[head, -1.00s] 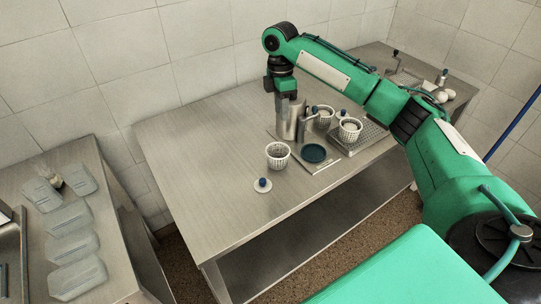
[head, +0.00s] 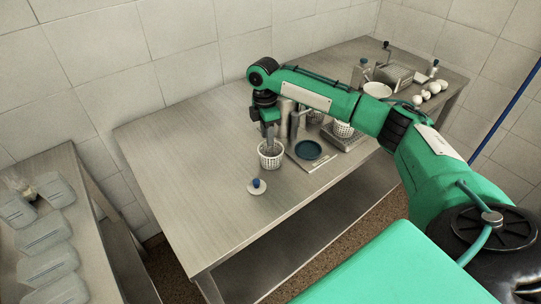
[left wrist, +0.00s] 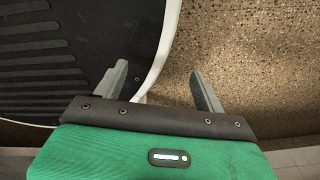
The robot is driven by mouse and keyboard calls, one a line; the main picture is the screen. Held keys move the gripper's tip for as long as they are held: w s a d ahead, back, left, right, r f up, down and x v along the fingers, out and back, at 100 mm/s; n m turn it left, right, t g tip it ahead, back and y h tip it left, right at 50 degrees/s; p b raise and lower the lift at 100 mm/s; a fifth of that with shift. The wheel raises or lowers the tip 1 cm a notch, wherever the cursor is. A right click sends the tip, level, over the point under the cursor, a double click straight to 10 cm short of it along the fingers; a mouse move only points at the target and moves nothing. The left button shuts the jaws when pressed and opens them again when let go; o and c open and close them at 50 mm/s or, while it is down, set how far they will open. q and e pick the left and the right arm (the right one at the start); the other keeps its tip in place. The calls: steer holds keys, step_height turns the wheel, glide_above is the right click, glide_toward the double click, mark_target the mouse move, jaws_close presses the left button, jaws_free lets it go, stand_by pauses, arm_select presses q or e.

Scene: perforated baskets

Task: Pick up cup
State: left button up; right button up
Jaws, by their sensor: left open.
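A white perforated cup-shaped basket (head: 271,157) stands upright on the steel table (head: 190,160). My right gripper (head: 270,143) points down at its rim, with the fingers at or inside the basket's mouth. Whether these fingers are apart or closed on the wall is too small to tell. Another white perforated basket (head: 343,130) stands farther right, partly behind my right arm. A steel cylinder (head: 286,108) stands behind my gripper, partly hidden. My left gripper (left wrist: 162,88) shows in the left wrist view, open and empty, above the speckled floor and a dark ribbed surface.
A white lid with a blue knob (head: 257,187) lies in front of the basket. A bowl (head: 377,90) and several white round things (head: 428,94) are at the far right. The table's left part is clear.

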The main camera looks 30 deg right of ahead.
mark_target(266, 148)
steer(key=f, duration=0.2)
steer(key=f+p, duration=0.1)
steer(key=f, duration=0.2)
steer(key=shift+a+f, duration=0.3)
steer(key=shift+f, duration=0.1)
arm_select(q)
steer(key=shift+s+a+r, duration=0.1)
steer(key=shift+s+r, duration=0.25)
steer(key=shift+s, duration=0.45)
arm_select(e)
jaws_close()
